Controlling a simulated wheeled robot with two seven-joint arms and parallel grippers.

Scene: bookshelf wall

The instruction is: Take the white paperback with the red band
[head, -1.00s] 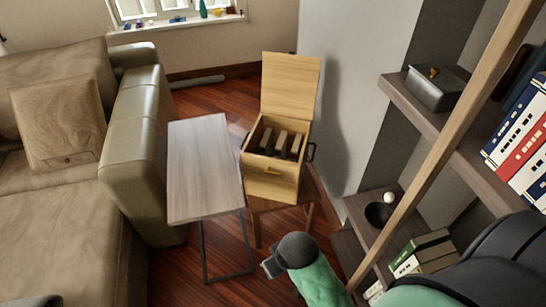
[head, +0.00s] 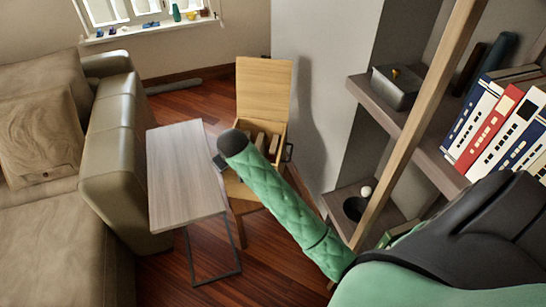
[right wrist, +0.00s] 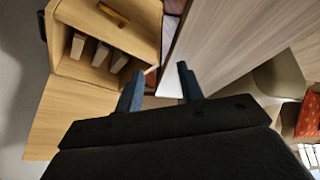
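Several book spines lean in a row on the upper shelf at the right of the head view. One shows a wide red area with white on it (head: 490,128); I take it for the white paperback with the red band. Its neighbours are white with dark blue. My right gripper (head: 219,163) is far to the left of the books, in front of the wooden box. In the right wrist view its two fingers (right wrist: 158,88) stand apart with nothing between them. My left gripper is not in view.
The open wooden box (head: 262,95) holds several upright pieces. A grey-topped side table (head: 182,175) stands left of it, beside the sofa (head: 125,150). A slanted wooden pole (head: 420,120) crosses in front of the shelves. A grey lidded container (head: 396,88) sits on the upper shelf.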

